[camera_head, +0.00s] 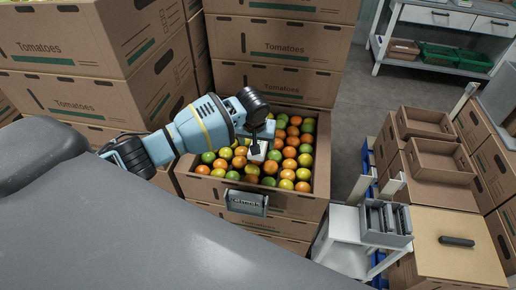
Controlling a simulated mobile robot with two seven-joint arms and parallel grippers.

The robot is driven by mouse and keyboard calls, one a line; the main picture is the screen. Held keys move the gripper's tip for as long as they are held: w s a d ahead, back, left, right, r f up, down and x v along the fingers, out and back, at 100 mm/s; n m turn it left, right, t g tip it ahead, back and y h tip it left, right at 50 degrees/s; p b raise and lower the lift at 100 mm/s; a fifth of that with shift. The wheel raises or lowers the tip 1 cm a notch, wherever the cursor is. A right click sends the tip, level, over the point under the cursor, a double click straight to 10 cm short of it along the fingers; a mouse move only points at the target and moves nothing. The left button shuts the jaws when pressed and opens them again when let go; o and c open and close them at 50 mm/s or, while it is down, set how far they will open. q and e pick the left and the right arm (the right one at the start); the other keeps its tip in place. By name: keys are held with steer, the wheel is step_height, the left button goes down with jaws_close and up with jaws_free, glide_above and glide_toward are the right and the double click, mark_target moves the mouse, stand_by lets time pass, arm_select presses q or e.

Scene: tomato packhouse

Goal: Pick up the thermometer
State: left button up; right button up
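My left arm, light blue and black, reaches in from the left over an open carton (318,180) of red, orange, yellow and green tomatoes (290,163). My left gripper (259,143) points down just above the fruit. A small white and dark thing (258,152) shows at its fingertips. It may be the thermometer, but it is too small and too covered to be sure. I cannot tell whether the fingers are shut on it. My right gripper is not in view.
Tall stacks of tomato cartons (95,55) stand left and behind. A grey holder marked "Check" (247,203) hangs on the open carton's front. A white stand (343,222) bears a grey slotted box (386,222). A black object (457,241) lies on a closed carton. Empty cartons (442,162) stand right.

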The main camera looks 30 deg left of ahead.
arm_select(q)
steer(key=x, duration=0.3)
steer(key=shift+d, duration=0.1)
steer(key=shift+c, duration=0.3)
steer(key=c, duration=1.1)
steer(key=shift+c, duration=0.3)
steer(key=shift+r, duration=0.15)
steer(key=shift+r, duration=0.55)
step_height(320, 180, up, 2)
steer(key=shift+r, duration=0.25)
steer(key=s+d, duration=0.1)
steer(key=s, duration=0.4)
steer(key=s+d, duration=0.1)
steer(key=s, duration=0.4)
steer(key=s+d+r, duration=0.1)
steer(key=s+d, duration=0.1)
steer(key=s, duration=0.3)
steer(key=shift+s+r, duration=0.1)
steer(key=shift+s, duration=0.15)
